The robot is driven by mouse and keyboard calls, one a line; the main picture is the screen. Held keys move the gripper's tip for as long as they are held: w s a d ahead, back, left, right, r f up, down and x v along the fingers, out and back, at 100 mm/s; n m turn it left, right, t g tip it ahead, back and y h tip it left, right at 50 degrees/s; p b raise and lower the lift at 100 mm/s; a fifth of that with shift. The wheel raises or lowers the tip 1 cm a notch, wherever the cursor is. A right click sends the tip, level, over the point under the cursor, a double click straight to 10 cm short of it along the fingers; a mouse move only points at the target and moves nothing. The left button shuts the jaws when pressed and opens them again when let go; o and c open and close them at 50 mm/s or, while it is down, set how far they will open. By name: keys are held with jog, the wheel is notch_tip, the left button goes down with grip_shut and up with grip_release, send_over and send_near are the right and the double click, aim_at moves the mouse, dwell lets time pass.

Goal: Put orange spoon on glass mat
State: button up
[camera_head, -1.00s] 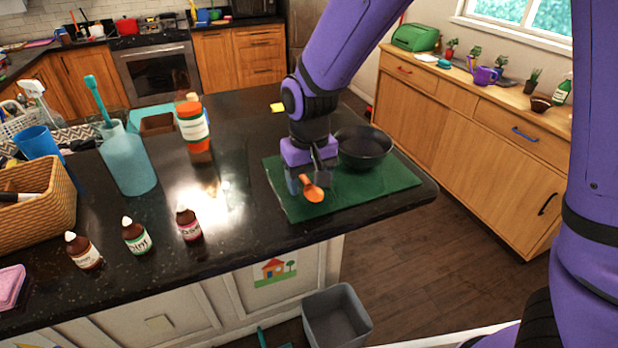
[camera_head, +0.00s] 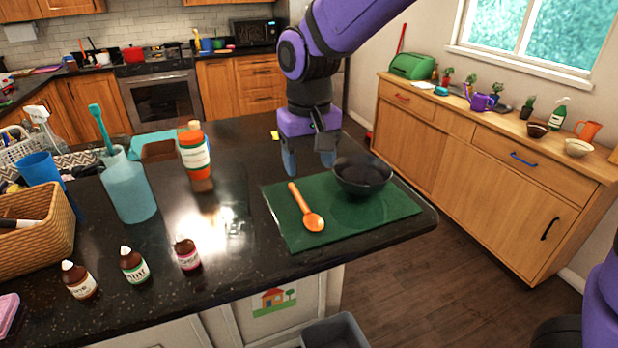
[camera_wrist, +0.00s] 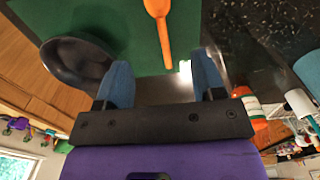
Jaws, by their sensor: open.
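The orange spoon (camera_head: 307,210) lies flat on the dark green glass mat (camera_head: 350,226), towards its left half. The mat lies on the black countertop near its right end. My gripper (camera_head: 309,166) is open and empty, raised above the counter near the mat's back edge, behind the spoon and clear of it. In the wrist view the spoon (camera_wrist: 160,28) shows on the mat (camera_wrist: 205,20) beyond the open fingers (camera_wrist: 167,85), apart from them. Part of the spoon's bowl is cut off by the wrist view's top edge.
A dark bowl (camera_head: 361,176) stands on the mat's back right part, close to my gripper. To the left stand an orange-and-white bottle (camera_head: 195,156), a teal bottle (camera_head: 128,188) and several small brown bottles (camera_head: 133,266). The counter between them and the mat is clear.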

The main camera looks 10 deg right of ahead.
jog(key=shift+r, duration=0.45)
jog(key=s+d+r+m+t, duration=0.1)
jog(key=s+d+r, duration=0.3)
jog(key=s+d, duration=0.5)
jog(key=s+d+r+m+t, duration=0.2)
jog(key=s+d+r+t, duration=0.2)
jog(key=s+d, duration=0.5)
jog(key=d+r, duration=0.1)
jog(key=d, duration=0.5)
jog(key=shift+s+d, duration=0.2)
jog(key=shift+d, duration=0.1)
